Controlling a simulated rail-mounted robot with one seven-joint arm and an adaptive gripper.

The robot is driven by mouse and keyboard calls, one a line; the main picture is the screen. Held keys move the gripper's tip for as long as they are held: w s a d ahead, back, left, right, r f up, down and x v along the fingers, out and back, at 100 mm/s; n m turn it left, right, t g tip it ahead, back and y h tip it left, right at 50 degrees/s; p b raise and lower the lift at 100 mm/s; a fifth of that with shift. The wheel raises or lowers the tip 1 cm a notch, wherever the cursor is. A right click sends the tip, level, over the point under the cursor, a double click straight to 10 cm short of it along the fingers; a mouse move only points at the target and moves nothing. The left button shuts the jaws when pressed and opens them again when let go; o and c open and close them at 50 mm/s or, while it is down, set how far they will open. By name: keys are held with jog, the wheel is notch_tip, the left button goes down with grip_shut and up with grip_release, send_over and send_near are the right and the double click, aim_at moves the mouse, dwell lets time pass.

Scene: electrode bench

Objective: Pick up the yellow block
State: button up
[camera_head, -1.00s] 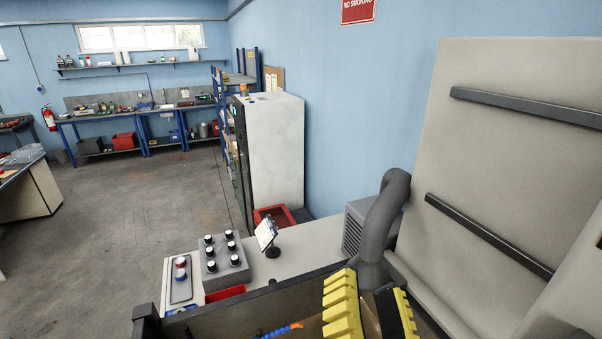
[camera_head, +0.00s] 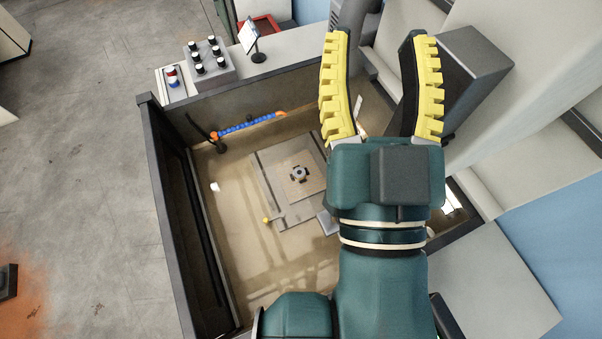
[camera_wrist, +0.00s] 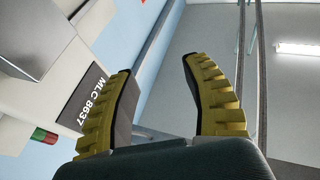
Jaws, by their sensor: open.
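A small yellow object (camera_head: 266,220) lies in the tank, by the lower left corner of the square plate; it is too small to tell its exact shape. It looks like the yellow block. My gripper (camera_head: 378,37) is high over the right part of the tank, its two yellow ribbed fingers spread wide with nothing between them. It points toward the top of the picture, well above and to the right of the yellow object. In the wrist view my gripper (camera_wrist: 157,66) is also open and empty, and no block shows there.
The tank's dark left wall (camera_head: 172,205) stands up as an edge. A blue and orange hose (camera_head: 248,124) crosses the tank's back. The square plate (camera_head: 268,172) sits mid-tank with a fixture on it. A small white piece (camera_head: 214,187) lies to the left. A knob panel (camera_head: 207,62) stands behind.

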jog(key=shift+w, duration=0.1)
dwell(0.3)
jog(key=o, duration=0.6)
jog(key=shift+o, duration=0.2)
